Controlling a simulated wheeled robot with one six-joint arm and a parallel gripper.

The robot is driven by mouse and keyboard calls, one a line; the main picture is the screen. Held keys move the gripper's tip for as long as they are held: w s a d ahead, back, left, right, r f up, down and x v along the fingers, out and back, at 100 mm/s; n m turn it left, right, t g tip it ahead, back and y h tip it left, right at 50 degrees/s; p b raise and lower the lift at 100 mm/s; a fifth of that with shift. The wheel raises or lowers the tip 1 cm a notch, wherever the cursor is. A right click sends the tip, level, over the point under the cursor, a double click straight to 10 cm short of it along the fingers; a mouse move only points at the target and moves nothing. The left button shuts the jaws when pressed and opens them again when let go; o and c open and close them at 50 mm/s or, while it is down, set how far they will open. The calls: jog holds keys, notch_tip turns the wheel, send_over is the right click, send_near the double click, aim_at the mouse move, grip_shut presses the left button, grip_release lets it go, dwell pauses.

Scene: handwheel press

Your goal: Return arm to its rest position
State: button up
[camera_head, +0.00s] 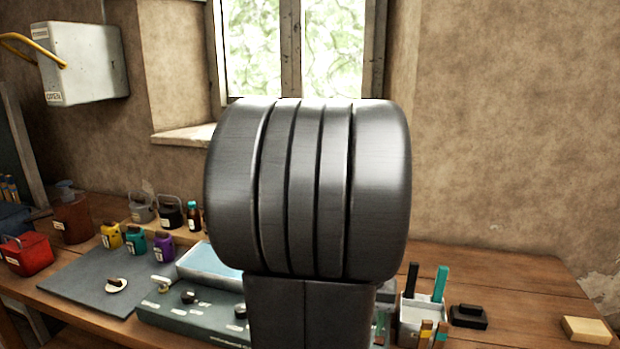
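A large dark grey ribbed joint of my own arm (308,190) fills the middle of the head view. A dark link of my arm (310,315) runs down from it to the bottom edge. My gripper does not show, so its place and what it may hold are hidden. The arm covers the middle of the workbench (510,275) and the lower part of the window.
A grey panel with knobs (195,318) and a blue-topped tray (215,265) are partly behind my arm. Small coloured jars (136,241) and a red box (27,254) stand left. A tool holder (410,330), black block (468,316) and wooden block (587,329) are right. A white box (85,63) hangs on the wall.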

notch_tip(320, 180, down, 7)
jog(key=shift+r, duration=0.1)
jog(key=shift+f, duration=0.2)
jog(key=shift+w, duration=0.25)
jog(key=shift+r, duration=0.15)
